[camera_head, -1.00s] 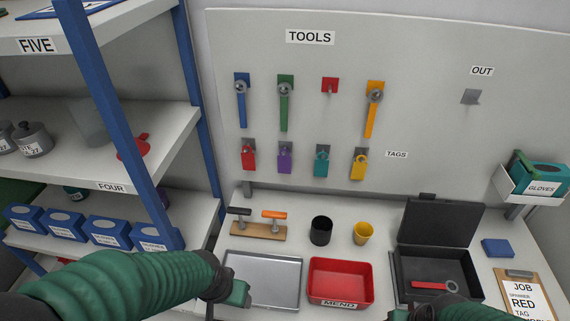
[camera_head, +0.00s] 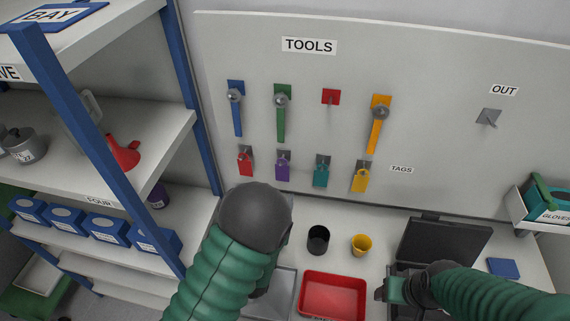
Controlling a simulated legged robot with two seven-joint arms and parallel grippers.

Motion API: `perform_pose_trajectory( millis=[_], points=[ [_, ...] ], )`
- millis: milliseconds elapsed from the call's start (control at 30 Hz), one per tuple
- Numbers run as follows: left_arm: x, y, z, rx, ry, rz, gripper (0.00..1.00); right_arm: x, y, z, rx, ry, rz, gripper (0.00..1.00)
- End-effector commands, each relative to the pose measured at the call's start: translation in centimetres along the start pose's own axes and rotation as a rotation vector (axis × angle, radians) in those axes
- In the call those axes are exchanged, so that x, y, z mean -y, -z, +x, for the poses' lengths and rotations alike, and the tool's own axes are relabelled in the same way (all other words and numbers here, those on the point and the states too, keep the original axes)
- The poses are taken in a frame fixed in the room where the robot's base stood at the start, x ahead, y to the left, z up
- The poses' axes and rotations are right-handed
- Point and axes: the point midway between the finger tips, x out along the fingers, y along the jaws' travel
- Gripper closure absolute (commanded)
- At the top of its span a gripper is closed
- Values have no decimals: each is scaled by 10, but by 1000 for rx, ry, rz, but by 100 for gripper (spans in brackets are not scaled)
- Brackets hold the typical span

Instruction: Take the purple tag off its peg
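The purple tag (camera_head: 283,170) hangs from its peg on the tool board (camera_head: 440,140), in the lower row. A red tag (camera_head: 245,165) hangs to its left, and a teal tag (camera_head: 321,176) and a yellow tag (camera_head: 361,179) to its right. My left arm's rounded dark wrist is raised in front of the bench, just below the red and purple tags in the picture. It mostly hides my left gripper (camera_head: 279,254), so its fingers cannot be made out. My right gripper (camera_head: 384,291) is low over the bench by the black case; its finger gap is not clear.
Blue, green and orange wrenches (camera_head: 379,125) hang above the tags; a red peg plate (camera_head: 330,97) is empty. A black cup (camera_head: 318,239), yellow cup (camera_head: 361,245), red tray (camera_head: 333,296) and open black case (camera_head: 436,243) stand on the bench. Shelves with a blue post (camera_head: 187,100) border the left.

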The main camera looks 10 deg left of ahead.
Motion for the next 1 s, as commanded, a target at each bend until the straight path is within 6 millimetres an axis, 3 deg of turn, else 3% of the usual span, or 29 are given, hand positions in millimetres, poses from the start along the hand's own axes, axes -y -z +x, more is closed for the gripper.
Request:
perform_pose_trajectory(
  millis=[367, 500, 933, 1000],
  points=[
    [-2, -2, 67, 4, 2, 2, 39, 0, 0, 0, 0, 0, -1, 35],
    [-3, -4, 86, 2, 2, 1, 39, 0, -2, 12, 0, 0, -1, 35],
    [-1, -2, 99, 5, 2, 1, 39, 0, -3, 15, 0, 0, 0, 35],
    [-1, -2, 99, 5, 2, 2, 43, 0, -3, 15, 0, 0, -1, 35]
  ],
)
